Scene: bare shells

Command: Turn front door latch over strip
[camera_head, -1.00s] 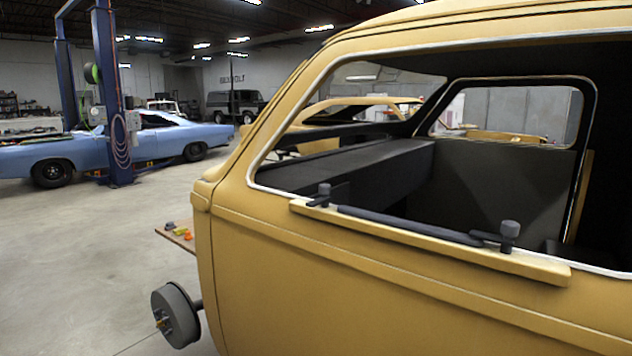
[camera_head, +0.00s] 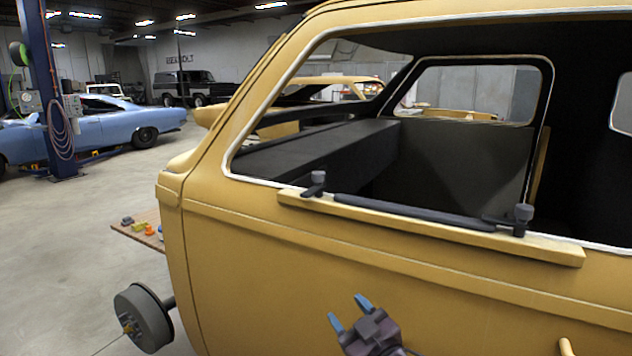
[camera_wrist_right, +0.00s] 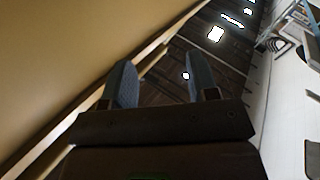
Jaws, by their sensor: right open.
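A dark strip (camera_head: 410,212) lies along the yellow sill board (camera_head: 440,229) under the car's side window. A dark latch with an upright knob (camera_head: 318,178) stands at the strip's left end; its short arm appears to point left, away from the strip. A second latch (camera_head: 523,214) stands at the right end, its arm pointing left toward the strip's end. My right gripper (camera_head: 350,312), with blue fingertips, is open and empty, below the board in front of the door panel. Its fingers also show apart in the right wrist view (camera_wrist_right: 162,82). My left gripper is not seen.
The yellow car shell (camera_head: 260,270) fills the right side. A wheel hub (camera_head: 143,318) sticks out at lower left, near a small board (camera_head: 140,233) with coloured items. A blue car (camera_head: 95,125) and lift post (camera_head: 45,90) stand behind. The window opening is free.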

